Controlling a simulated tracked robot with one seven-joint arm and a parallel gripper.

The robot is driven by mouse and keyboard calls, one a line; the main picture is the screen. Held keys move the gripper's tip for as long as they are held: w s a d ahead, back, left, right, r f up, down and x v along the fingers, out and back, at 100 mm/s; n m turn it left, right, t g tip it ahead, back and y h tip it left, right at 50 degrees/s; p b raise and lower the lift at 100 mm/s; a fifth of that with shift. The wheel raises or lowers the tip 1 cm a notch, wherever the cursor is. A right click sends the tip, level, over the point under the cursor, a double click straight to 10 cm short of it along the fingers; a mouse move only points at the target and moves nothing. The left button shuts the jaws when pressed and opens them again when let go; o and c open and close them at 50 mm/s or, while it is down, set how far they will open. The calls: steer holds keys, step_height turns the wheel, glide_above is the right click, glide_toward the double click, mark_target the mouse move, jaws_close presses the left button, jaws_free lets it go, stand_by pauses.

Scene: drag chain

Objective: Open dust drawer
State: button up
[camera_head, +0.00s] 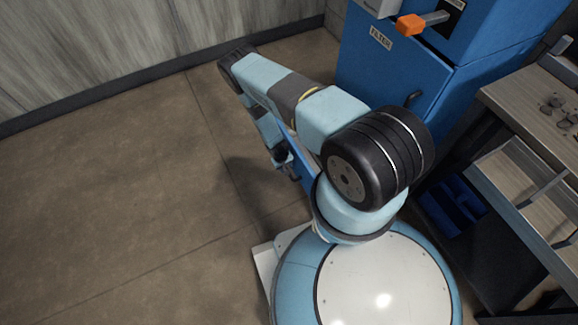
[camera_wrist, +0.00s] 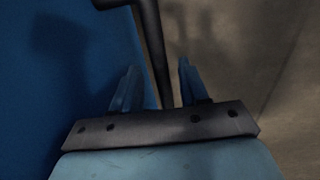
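In the wrist view a dark bar handle (camera_wrist: 153,45) runs down between the two blue fingers of my gripper (camera_wrist: 158,80). The fingers are apart, with a small gap on each side of the bar. A flat blue panel (camera_wrist: 60,70) fills the left of that view, and the bar bends towards it at the top. In the head view my gripper (camera_head: 285,160) is low, behind my arm, beside a sliver of blue panel (camera_head: 297,172). My arm hides most of this panel, and I cannot tell how far the drawer stands out.
A blue cabinet (camera_head: 385,75) with a FILTER label, a dark handle (camera_head: 413,98) and an orange-ended lever (camera_head: 411,25) stands behind my arm. A workbench (camera_head: 530,100) with a blue bin (camera_head: 452,207) below is at right. The floor (camera_head: 120,190) at left is clear.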

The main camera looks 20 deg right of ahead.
steer(key=shift+s, duration=0.1)
step_height(320, 180, up, 13)
steer(key=a, duration=0.2)
steer(key=shift+s+a+r, duration=0.15)
steer(key=shift+a+r, duration=0.05)
steer(key=shift+a, duration=0.1)
stand_by(0.3)
stand_by(0.5)
